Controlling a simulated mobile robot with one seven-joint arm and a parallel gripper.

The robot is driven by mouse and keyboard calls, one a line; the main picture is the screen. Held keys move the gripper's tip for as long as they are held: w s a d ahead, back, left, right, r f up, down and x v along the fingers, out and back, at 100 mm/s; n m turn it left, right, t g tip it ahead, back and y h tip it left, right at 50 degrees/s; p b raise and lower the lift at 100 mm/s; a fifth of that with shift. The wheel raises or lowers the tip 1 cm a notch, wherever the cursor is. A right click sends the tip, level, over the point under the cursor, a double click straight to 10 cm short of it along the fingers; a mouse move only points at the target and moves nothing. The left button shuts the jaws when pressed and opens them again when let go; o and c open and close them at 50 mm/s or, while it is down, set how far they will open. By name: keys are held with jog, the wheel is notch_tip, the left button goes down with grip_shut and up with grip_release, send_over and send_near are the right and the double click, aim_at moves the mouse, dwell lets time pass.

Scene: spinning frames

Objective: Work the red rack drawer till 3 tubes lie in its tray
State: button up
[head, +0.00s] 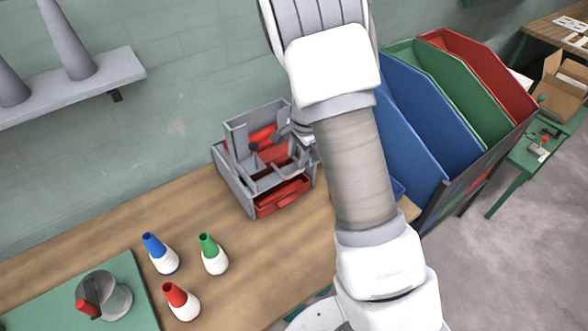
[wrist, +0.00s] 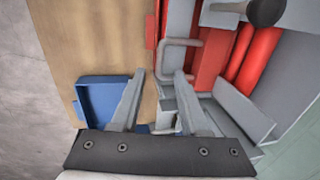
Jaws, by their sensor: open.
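The grey rack (head: 234,172) stands on the wooden table against the wall. Its red drawer (head: 282,198) is at the low front; whether it sits slightly out is unclear. Red tubes (wrist: 262,52) lie in the upper part of the rack in the wrist view. A grey U-shaped handle (wrist: 182,42) is just beyond my fingertips. My gripper (wrist: 159,74) is open and empty, above the rack's right side; my arm partly covers it in the head view. A blue tray (wrist: 98,80) sits beside the left finger in the wrist view. I see no tube in it.
Blue, green and red bins (head: 425,125) stand right of the rack, close to my arm. Blue, green and red-capped bottles (head: 213,262) stand on the table front left. Bare table lies between.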

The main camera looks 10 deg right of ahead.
aim_at(294, 175)
jog(key=f, duration=0.2)
jog(key=w+f, duration=0.1)
jog(key=f, duration=0.4)
jog(key=shift+w+a, duration=0.15)
jog(key=shift+a, duration=0.1)
grip_shut()
dwell(1.1)
